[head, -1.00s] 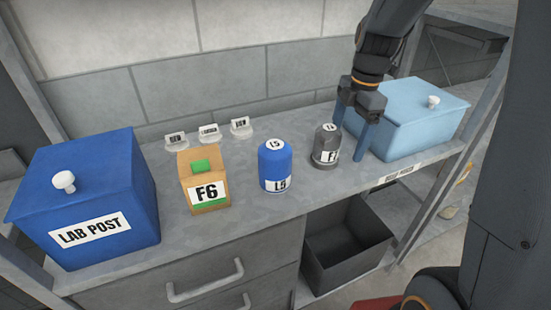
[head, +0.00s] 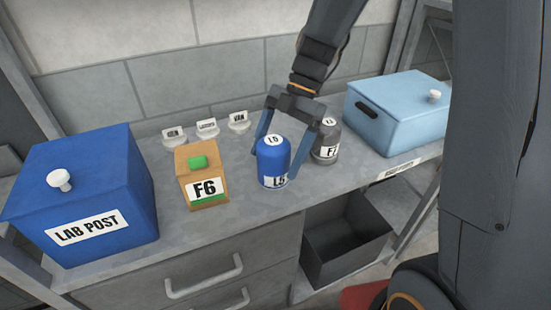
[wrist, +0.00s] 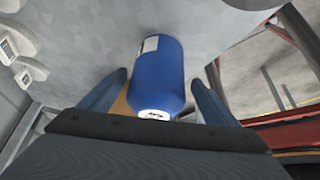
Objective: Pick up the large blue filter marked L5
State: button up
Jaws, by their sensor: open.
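The large blue filter marked L5 (head: 272,160) stands upright on the grey bench, with a white label on its front and one on its top. My gripper (head: 285,155) is open, with one blue finger on each side of the filter in the head view. In the wrist view the blue filter (wrist: 157,75) lies between the two fingers (wrist: 160,88), with a visible gap on both sides.
A grey filter (head: 327,142) stands close on the right, partly behind my finger. A box marked F6 (head: 203,185) stands left. A LAB POST box (head: 85,200) is far left, a light blue box (head: 400,112) right. Small signs (head: 207,130) stand behind. An open grey bin (head: 345,240) is below.

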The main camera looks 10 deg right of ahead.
aim_at(262, 185)
jog(key=p+x, duration=0.1)
jog(key=x, duration=0.4)
jog(key=shift+w+a+p, duration=0.15)
jog(key=shift+w+p, duration=0.05)
jog(key=shift+p, duration=0.2)
jog(key=shift+c, duration=0.4)
jog(key=shift+r, duration=0.1)
jog(key=c, duration=1.4)
